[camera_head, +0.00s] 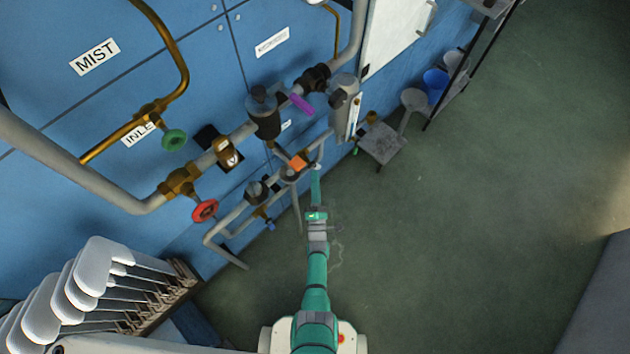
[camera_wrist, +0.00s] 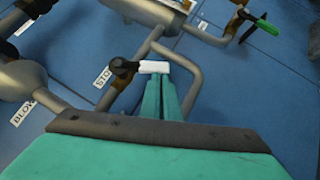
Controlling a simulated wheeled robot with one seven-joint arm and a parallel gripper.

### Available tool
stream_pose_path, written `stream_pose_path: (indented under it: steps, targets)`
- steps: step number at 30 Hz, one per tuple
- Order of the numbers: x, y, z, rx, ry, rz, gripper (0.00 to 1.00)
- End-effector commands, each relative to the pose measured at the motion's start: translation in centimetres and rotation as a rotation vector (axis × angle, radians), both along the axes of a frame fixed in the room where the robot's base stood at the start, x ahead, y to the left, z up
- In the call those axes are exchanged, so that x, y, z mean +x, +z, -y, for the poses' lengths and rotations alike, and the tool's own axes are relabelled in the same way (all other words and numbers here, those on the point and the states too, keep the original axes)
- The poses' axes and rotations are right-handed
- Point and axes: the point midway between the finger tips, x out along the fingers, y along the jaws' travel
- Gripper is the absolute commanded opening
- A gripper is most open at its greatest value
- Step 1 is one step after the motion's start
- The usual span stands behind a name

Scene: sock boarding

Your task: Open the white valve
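The white valve's handle (camera_wrist: 155,67) is a short white lever on a dark stem, on a thin grey pipe at the blue wall. It lies crosswise just past the fingertips in the wrist view. In the head view a small whitish end (camera_head: 317,166) shows at my gripper's tip. My gripper (camera_wrist: 160,77) has its two teal fingers together at the tips, right at the handle's lower edge. The handle does not sit between them. I cannot tell whether they touch it. In the head view my gripper (camera_head: 316,178) reaches up to the pipes.
An orange handle (camera_head: 298,162) and a purple handle (camera_head: 301,104) are close by. A green wheel (camera_head: 174,139) and a red wheel (camera_head: 205,210) are further left. A green lever (camera_wrist: 265,27) is at upper right in the wrist view. The floor (camera_head: 450,200) at right is clear.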

Motion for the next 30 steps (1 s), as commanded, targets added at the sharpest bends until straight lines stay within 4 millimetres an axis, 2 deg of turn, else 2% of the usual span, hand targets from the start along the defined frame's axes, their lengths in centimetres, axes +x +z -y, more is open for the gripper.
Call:
stream_pose_path:
  steps: [14,30]
  targets:
    - [2.5,0.6,2.0,0.0,0.003,-0.001,0.0]
    - [4.8,2.7,4.0,0.0,0.002,-0.001,0.0]
